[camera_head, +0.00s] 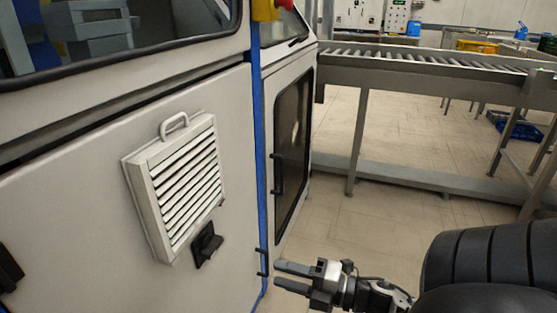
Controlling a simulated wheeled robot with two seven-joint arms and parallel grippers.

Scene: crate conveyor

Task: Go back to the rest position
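My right gripper (292,278) shows at the bottom centre of the head view, coming in from the right. Its two fingers point left and stand apart with a gap between them, and nothing is held. The fingertips are near the blue edge strip of the machine cabinet; I cannot tell whether they touch it. My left gripper is not in view.
A grey machine cabinet (90,165) with a louvred vent (185,190) fills the left side, close by. Its narrow dark-windowed door (291,150) faces right. A roller conveyor (430,63) runs across the back right. Tiled floor (400,215) lies open below it.

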